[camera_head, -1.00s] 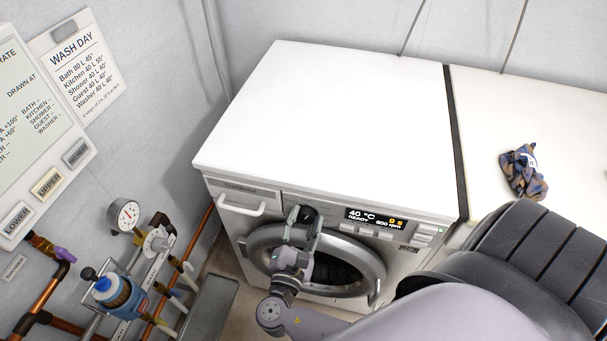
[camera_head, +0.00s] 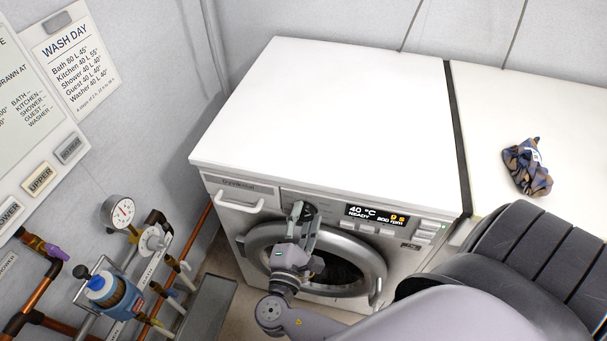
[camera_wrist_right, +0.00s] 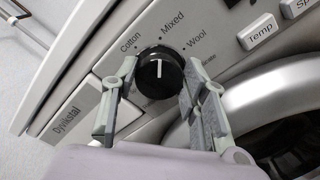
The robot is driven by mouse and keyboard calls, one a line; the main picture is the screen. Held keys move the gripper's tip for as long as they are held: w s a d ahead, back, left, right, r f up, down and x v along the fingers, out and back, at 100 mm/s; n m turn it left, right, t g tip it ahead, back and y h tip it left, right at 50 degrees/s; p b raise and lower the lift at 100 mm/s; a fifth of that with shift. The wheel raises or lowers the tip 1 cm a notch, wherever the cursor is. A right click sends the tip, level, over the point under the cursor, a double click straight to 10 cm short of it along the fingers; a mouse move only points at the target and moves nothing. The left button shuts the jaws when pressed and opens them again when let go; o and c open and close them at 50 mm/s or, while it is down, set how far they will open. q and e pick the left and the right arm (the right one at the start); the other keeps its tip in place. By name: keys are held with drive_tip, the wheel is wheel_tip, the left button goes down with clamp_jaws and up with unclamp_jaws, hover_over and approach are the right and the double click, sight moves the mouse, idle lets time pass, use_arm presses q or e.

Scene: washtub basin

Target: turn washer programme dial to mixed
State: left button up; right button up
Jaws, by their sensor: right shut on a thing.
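The washer (camera_head: 225,225) stands below a white top. Its black programme dial (camera_wrist_right: 160,72) shows in the right wrist view, with a white pointer line facing up in that picture, roughly toward the "Mixed" label (camera_wrist_right: 172,22). "Cotton" is to its left and "Wool" to its right. My right gripper (camera_wrist_right: 157,80) is shut on the dial, one finger on each side; in the head view it (camera_head: 303,215) covers most of the dial. The washer display (camera_head: 376,216) reads 40 °C and READY. My left gripper is not in view.
The round washer door (camera_head: 372,255) lies just below the dial. A drawer handle (camera_head: 236,206) sticks out to the left. A crumpled cloth (camera_head: 526,168) lies on the right top.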

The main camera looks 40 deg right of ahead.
drive_tip(key=o, duration=1.1)
drive_tip(key=shift+o, duration=0.2)
drive_tip(key=v, duration=1.2)
